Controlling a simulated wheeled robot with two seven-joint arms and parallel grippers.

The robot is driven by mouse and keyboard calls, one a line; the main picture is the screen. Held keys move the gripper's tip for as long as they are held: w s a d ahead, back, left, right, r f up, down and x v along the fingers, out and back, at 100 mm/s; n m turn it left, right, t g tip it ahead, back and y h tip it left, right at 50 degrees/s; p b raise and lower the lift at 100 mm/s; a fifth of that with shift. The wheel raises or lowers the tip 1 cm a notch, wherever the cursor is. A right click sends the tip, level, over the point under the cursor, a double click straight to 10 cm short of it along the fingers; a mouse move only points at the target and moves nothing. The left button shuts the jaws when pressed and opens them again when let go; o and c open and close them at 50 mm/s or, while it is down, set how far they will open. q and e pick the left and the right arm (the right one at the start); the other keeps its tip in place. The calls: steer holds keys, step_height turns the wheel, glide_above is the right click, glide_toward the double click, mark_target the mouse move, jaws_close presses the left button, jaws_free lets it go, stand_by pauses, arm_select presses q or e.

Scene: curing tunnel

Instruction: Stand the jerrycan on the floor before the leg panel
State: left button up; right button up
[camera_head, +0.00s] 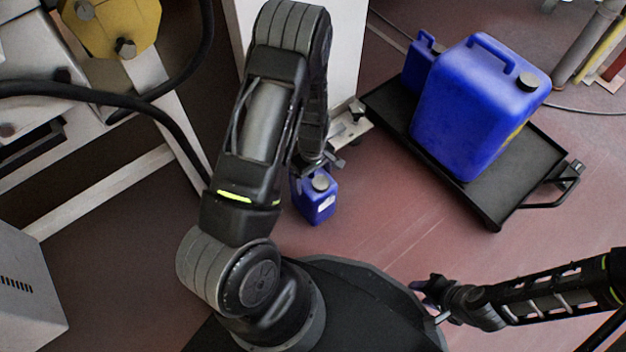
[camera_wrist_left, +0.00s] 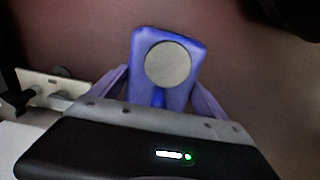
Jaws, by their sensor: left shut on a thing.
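A small blue jerrycan (camera_head: 314,210) with a grey cap and a white label is upright below my left arm in the head view. My left gripper (camera_head: 318,170) is shut on it at the top, by its handle. In the left wrist view the jerrycan (camera_wrist_left: 143,42) shows from above, with its round cap facing the camera and its handle between the fingers. Whether its base touches the floor, I cannot tell. A white panel (camera_head: 348,45), likely the leg panel, stands just behind it. My right gripper (camera_head: 428,288) is low at the right, apart from everything; its fingers are too small to read.
A black trolley (camera_head: 482,205) at the right carries a large blue jerrycan (camera_head: 465,110) and a smaller blue one (camera_head: 419,65). A metal bracket (camera_head: 348,128) sticks out at the panel's foot. A grey frame (camera_head: 100,190) stands left. Red floor (camera_head: 390,220) is clear in front.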

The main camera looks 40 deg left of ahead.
arm_select(q)
steer(key=shift+f, duration=0.3)
steer(key=o, duration=1.9)
step_height(320, 180, up, 12)
steer(key=p, duration=0.6)
steer(key=shift+r, duration=0.1)
